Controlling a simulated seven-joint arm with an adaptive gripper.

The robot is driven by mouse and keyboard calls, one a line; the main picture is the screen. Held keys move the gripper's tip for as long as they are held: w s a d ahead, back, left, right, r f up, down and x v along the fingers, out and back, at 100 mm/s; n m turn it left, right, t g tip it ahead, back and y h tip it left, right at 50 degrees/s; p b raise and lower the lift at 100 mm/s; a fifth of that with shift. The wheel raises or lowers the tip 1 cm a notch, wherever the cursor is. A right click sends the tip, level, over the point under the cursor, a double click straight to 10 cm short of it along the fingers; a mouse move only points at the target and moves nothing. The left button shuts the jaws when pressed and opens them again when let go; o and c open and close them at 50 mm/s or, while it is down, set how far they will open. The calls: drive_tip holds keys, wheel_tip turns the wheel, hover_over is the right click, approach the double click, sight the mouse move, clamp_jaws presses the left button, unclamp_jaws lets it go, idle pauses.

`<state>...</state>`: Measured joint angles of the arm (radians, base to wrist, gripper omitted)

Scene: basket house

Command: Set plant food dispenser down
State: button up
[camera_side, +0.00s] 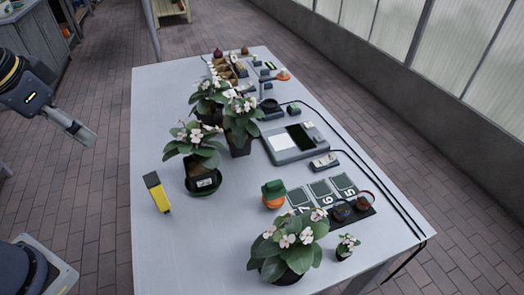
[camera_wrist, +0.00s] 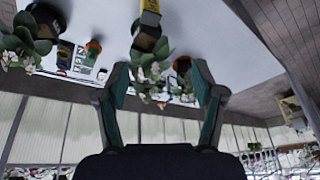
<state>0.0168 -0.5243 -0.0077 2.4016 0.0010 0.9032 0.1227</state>
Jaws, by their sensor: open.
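Two small items on the table could be the plant food dispenser, and I cannot tell which is. My gripper (camera_side: 84,137) hangs off the table's left side, apart from both. In the wrist view its fingers (camera_wrist: 163,88) are spread with nothing between them.
The table (camera_side: 152,110) has several potted flowering plants, including a middle one (camera_side: 200,172) and a front one (camera_side: 288,245). A grey device (camera_side: 295,143), numbered dark squares (camera_side: 320,190) and cables lie on the right. The table's left strip and front left are clear.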

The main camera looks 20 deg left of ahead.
drive_tip(key=shift+s+a+r+n+t, duration=0.1)
drive_tip(key=shift+s+r+n+t, duration=0.15)
drive_tip(key=shift+s, duration=0.25)
drive_tip(key=shift+s+a+r+n+t, duration=0.1)
drive_tip(key=shift+s+n+t, duration=0.15)
drive_tip(key=shift+s, duration=0.3)
drive_tip(key=shift+s+a+r+n+t, duration=0.1)
drive_tip(key=shift+s+r+n+t, duration=0.15)
drive_tip(key=shift+s, duration=0.25)
drive_tip(key=shift+c, duration=0.3)
